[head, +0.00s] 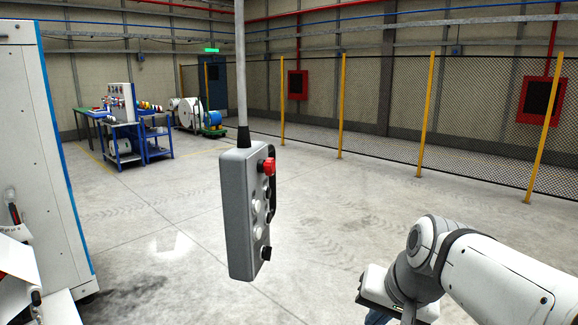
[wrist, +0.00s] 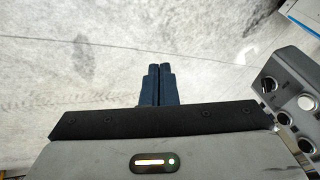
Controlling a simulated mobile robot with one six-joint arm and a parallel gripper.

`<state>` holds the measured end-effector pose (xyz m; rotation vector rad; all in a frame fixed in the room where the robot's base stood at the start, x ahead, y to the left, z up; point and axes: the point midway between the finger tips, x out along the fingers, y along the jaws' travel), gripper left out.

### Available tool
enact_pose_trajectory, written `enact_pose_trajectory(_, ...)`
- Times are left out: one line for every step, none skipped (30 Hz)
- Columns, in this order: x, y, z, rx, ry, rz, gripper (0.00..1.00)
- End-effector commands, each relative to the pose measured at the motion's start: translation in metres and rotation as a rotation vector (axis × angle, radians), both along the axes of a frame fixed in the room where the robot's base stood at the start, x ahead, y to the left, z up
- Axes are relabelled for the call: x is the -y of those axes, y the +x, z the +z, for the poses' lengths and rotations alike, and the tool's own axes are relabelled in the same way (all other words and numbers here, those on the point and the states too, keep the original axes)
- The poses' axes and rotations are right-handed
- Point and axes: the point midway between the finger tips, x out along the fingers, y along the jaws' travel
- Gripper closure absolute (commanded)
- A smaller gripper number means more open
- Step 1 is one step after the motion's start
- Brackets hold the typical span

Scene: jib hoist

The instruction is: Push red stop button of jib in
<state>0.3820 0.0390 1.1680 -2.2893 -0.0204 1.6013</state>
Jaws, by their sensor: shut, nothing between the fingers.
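The grey jib pendant (head: 240,215) hangs upright from a cable in the middle of the head view. Its red stop button (head: 268,166) is at the top of its button face, which is turned to the right. Pale and dark buttons run down below it. In the wrist view the pendant (wrist: 293,75) shows at the right edge with several round buttons; the red button is not visible there. My gripper (wrist: 157,68) is shut and empty, its two dark blue fingers together, apart from the pendant. In the head view my gripper (head: 378,318) is at the lower right, its fingers mostly cut off.
A white cabinet (head: 50,150) with a blue edge stands at the left. Blue carts (head: 125,145) and cable reels (head: 205,118) stand at the back left. A mesh fence (head: 385,105) with yellow posts runs along the back right. The floor around the pendant is clear.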

Motion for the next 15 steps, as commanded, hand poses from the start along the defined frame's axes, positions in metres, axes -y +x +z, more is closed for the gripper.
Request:
enact_pose_trajectory(-0.01,0.025,0.026,0.026,0.08,-0.044,1.0)
enact_pose_trajectory(-0.016,0.039,0.041,0.039,0.133,-0.072,1.0)
enact_pose_trajectory(-0.024,0.056,0.059,0.056,0.2,-0.104,1.0)
enact_pose_trajectory(-0.029,0.069,0.074,0.07,0.249,-0.127,1.0)
enact_pose_trajectory(-0.034,0.081,0.087,0.082,0.298,-0.146,1.0)
enact_pose_trajectory(-0.04,0.096,0.105,0.095,0.36,-0.172,1.0)
enact_pose_trajectory(-0.044,0.106,0.118,0.105,0.405,-0.188,1.0)
enact_pose_trajectory(-0.048,0.116,0.13,0.114,0.447,-0.202,1.0)
enact_pose_trajectory(-0.052,0.127,0.145,0.123,0.499,-0.219,1.0)
enact_pose_trajectory(-0.055,0.134,0.155,0.13,0.534,-0.228,1.0)
enact_pose_trajectory(-0.057,0.14,0.164,0.135,0.566,-0.236,1.0)
enact_pose_trajectory(-0.06,0.148,0.175,0.141,0.602,-0.246,1.0)
enact_pose_trajectory(-0.062,0.152,0.181,0.145,0.626,-0.251,1.0)
enact_pose_trajectory(-0.063,0.156,0.187,0.148,0.646,-0.256,1.0)
enact_pose_trajectory(-0.065,0.16,0.192,0.149,0.666,-0.26,1.0)
